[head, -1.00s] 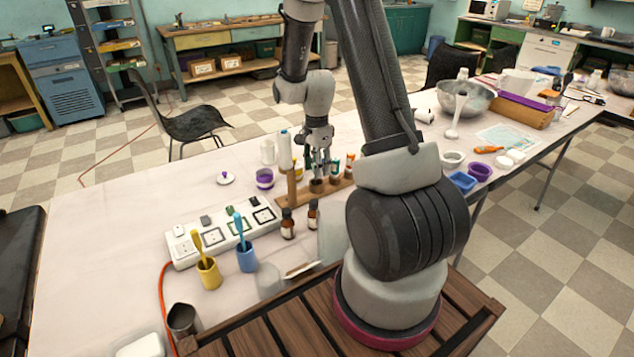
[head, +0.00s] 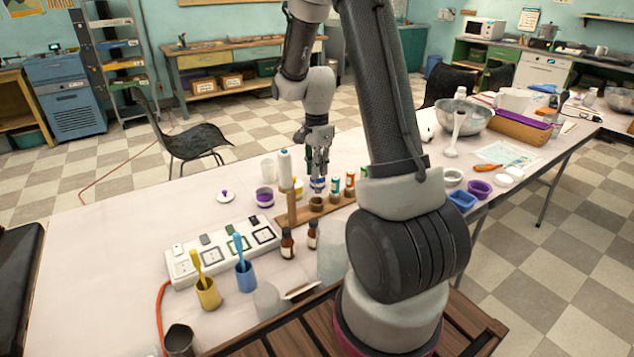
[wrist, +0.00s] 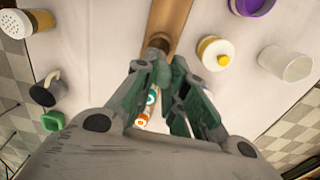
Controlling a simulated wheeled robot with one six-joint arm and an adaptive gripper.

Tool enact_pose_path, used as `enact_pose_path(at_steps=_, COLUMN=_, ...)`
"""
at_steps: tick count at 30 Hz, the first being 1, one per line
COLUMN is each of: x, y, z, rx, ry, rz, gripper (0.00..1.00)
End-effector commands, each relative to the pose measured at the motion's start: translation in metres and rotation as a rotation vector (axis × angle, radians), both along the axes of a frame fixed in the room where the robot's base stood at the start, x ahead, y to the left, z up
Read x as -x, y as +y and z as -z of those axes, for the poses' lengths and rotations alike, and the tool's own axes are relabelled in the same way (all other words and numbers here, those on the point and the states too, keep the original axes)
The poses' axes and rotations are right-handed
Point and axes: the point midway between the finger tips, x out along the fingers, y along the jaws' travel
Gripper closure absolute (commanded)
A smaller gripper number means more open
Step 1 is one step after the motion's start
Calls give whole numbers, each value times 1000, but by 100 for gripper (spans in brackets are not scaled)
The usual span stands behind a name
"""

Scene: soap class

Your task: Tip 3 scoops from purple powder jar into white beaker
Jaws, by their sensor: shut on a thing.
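The purple powder jar (head: 265,197) stands open on the table, left of my gripper, with a purple band of contents; it shows at the top edge of the wrist view (wrist: 250,6). A white beaker (head: 268,171) stands behind it and also shows in the wrist view (wrist: 299,66). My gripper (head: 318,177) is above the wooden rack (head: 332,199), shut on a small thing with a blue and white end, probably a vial. In the wrist view my fingers (wrist: 160,68) hide most of it.
The rack holds vials with orange (head: 335,184) and green bands. A tall white bottle (head: 285,168), two brown bottles (head: 287,243) and a yellow-lidded jar (wrist: 215,52) stand close by. A purple-knobbed lid (head: 224,196) lies left of the jar. Cups with spoons (head: 208,293) stand front left.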

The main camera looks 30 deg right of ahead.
Motion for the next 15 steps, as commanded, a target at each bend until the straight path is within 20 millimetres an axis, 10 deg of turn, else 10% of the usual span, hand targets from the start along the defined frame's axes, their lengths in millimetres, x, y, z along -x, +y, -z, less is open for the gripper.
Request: enact_pose_path(at_steps=15, x=0, y=0, z=-74, rx=0, ry=-1, rz=0, gripper=100)
